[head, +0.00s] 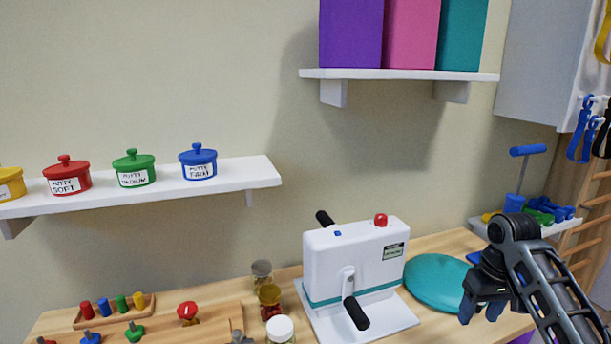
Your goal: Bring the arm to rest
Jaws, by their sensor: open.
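My gripper (483,309) is at the lower right of the head view, at the end of my dark arm. Its blue-grey fingers point down and are apart, with nothing between them. It hangs in front of the wooden counter (455,246), to the right of a white machine (356,258) with black handles and a red knob. A round teal disc (436,280) lies on the counter behind and to the left of my gripper. Whether the fingers touch anything below cannot be told.
A shelf (262,174) at left holds several putty pots; a higher shelf (400,74) holds purple, pink and teal boxes. Jars (280,329) and a peg board (115,312) stand at lower left. A side shelf (548,229) with small weights and wall bars (591,221) are behind my arm.

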